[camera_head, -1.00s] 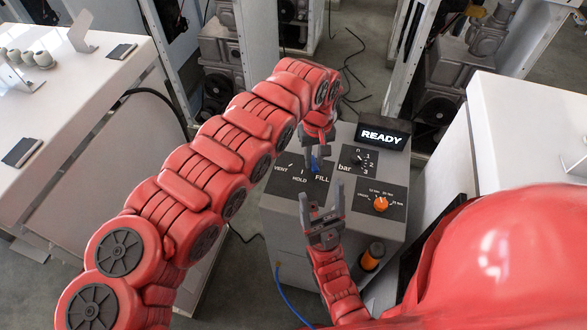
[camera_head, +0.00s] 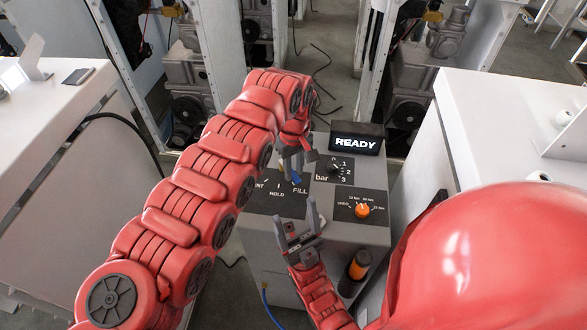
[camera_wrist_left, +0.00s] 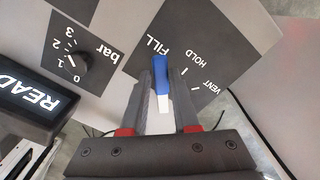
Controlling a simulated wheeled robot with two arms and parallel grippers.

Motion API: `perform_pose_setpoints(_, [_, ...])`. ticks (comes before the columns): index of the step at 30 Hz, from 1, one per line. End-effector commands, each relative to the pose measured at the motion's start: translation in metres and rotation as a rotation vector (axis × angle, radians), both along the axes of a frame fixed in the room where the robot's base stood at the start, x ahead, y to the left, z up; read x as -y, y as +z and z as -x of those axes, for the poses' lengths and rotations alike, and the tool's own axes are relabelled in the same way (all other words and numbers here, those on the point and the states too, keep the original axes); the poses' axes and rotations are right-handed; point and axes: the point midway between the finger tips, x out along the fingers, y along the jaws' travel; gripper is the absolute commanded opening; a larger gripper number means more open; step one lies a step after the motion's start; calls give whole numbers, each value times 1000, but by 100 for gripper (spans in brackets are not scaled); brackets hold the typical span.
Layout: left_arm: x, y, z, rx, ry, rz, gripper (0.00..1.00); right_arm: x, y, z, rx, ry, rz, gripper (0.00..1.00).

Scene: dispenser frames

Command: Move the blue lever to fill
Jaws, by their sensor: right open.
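The blue lever (camera_head: 296,178) is on the dark VENT, HOLD, FILL panel (camera_head: 266,203) on top of the grey dispenser. In the left wrist view the lever (camera_wrist_left: 161,72) has its blue end beside the word FILL, away from the HOLD and VENT marks. My left gripper (camera_head: 296,160) reaches down over the panel, with its fingers (camera_wrist_left: 164,85) on either side of the lever. Whether they press on it or leave a small gap I cannot tell. My right gripper (camera_head: 298,220) is open and empty above the dispenser's front edge.
A READY display (camera_head: 355,143) stands at the dispenser's back right. A bar knob (camera_head: 335,167) and an orange timer knob (camera_head: 362,210) sit right of the lever. An orange-capped cylinder (camera_head: 357,266) is on the front. White cabinets flank the dispenser.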

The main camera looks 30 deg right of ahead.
Motion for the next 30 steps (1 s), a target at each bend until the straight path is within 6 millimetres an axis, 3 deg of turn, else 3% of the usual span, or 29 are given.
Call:
perform_pose_setpoints(1, [0, 0, 0, 0, 0, 0, 39, 0, 0, 0, 0, 0, 0, 71])
perform_pose_setpoints(4, [0, 0, 0, 0, -1, 0, 55, 0, 0, 0, 0, 0, 0, 71])
perform_pose_setpoints(13, [0, 0, 0, -1, -1, -1, 55, 0, 0, 0, 0, 0, 0, 71])
perform_pose_setpoints(17, [0, 10, 0, -1, -1, 0, 55, 0, -4, 0, 0, 0, 0, 71])
perform_pose_setpoints(20, [1, 27, 0, 2, -2, 2, 55, 0, -9, 0, 0, 0, 0, 71])
perform_pose_setpoints(30, [2, 117, 2, 1, -4, 2, 55, 0, -13, 0, 0, 0, 0, 71])
